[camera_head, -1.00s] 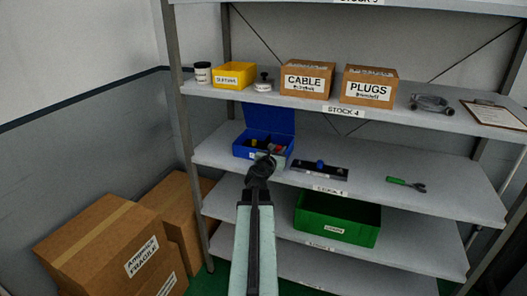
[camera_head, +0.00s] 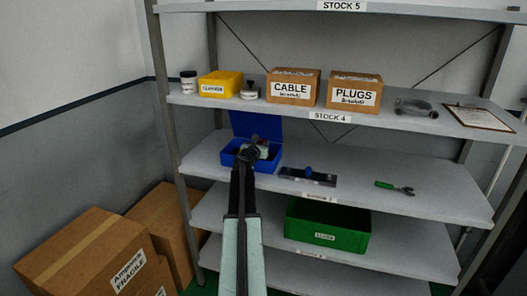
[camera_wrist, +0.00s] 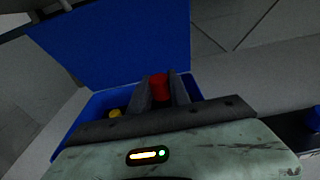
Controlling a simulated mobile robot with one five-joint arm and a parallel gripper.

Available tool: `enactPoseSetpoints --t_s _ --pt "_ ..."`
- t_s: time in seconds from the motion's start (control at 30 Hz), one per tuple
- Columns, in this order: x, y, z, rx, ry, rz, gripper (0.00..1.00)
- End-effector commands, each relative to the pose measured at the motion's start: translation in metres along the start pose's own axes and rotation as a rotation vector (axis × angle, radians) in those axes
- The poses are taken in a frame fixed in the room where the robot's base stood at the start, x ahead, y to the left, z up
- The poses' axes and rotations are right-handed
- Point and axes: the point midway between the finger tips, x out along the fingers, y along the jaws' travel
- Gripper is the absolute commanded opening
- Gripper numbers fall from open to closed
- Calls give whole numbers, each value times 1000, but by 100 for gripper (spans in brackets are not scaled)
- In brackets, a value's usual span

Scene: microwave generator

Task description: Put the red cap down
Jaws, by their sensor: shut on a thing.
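The red cap (camera_wrist: 158,87) is between the two fingers of my gripper (camera_wrist: 163,90) in the wrist view, and the fingers are shut on it. My gripper (camera_head: 250,152) is at the open blue box (camera_head: 230,158) on the middle shelf in the head view. The box's raised blue lid (camera_wrist: 120,45) stands behind the cap in the wrist view. A yellow piece (camera_wrist: 115,113) lies in the box, left of the fingers. My gripper hides much of the box's inside, and I cannot tell whether the cap touches anything below.
A dark tray with a blue knob (camera_head: 308,176) sits right of the box. A green-handled tool (camera_head: 394,187) lies farther right. The shelf above (camera_head: 330,117) holds a yellow bin (camera_head: 220,84) and cartons. A green crate (camera_head: 327,226) stands below. Shelf between tray and tool is clear.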

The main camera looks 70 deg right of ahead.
Motion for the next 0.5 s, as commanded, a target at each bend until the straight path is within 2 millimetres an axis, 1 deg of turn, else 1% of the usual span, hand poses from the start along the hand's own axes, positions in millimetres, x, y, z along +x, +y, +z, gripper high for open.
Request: enactPoseSetpoints --t_s 0.03,0.1,0.17,0.4,0.5 --pt "2 0 -17 0 0 0 0" --pt "3 -1 -31 0 0 0 0" --pt "4 -1 -39 0 0 -1 0" --pt "3 -1 -34 0 0 -1 0" --pt "4 -2 -38 1 0 -1 0"
